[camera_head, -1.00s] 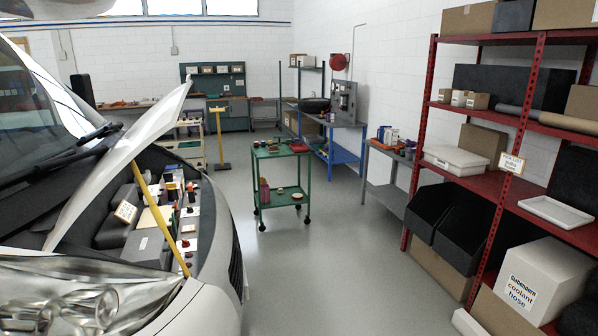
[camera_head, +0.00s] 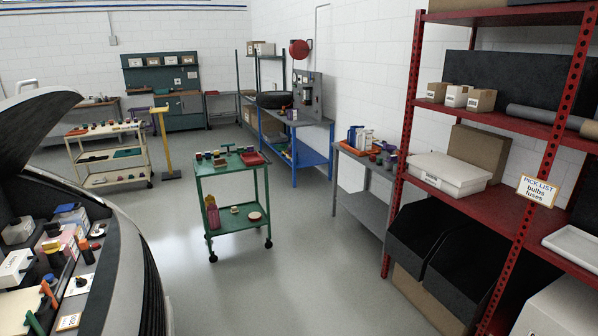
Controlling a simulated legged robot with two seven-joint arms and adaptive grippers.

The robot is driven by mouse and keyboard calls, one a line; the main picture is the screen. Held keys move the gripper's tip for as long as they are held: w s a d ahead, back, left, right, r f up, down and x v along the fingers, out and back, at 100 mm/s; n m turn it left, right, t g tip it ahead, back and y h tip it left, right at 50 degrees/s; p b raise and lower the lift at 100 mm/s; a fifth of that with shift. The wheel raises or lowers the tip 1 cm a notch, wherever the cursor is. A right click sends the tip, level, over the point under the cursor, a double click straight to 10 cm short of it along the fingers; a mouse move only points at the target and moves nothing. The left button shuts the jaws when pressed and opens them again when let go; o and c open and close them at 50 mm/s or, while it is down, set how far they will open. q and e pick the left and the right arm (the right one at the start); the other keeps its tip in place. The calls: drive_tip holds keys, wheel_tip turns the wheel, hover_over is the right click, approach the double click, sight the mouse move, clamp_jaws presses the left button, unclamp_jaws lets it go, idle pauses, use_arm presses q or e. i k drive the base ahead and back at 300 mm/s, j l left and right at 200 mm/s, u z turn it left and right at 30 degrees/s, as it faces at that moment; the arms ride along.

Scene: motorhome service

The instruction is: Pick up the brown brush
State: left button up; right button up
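I cannot make out a brown brush in the head view; the small items on the carts and benches are too small to tell apart. A green cart (camera_head: 231,169) stands on the floor in the middle, with several small jars, a red tray (camera_head: 252,158) and a dark green flat item on its top. Its lower shelf holds a pink bottle (camera_head: 213,217) and small round dishes. Neither of my grippers is in view.
A motorhome front with an open engine bay (camera_head: 62,250) fills the lower left. A cream cart (camera_head: 107,155) and a yellow stand (camera_head: 165,140) are behind it. A grey bench (camera_head: 375,190) and red shelving (camera_head: 473,192) line the right. The floor (camera_head: 290,270) around the green cart is clear.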

sight(219, 163)
drive_tip(key=i+j+u, duration=0.2)
drive_tip(key=i, duration=0.55)
drive_tip(key=i+l+u, duration=0.2)
drive_tip(key=i, duration=0.55)
drive_tip(key=i+l+u, duration=0.1)
drive_tip(key=i+u, duration=0.15)
drive_tip(key=i, duration=0.5)
drive_tip(key=i+j+z, duration=0.5)
drive_tip(key=i, duration=0.5)
drive_tip(key=i+j+z, duration=0.45)
drive_tip(key=i+j, duration=0.35)
drive_tip(key=i, duration=0.1)
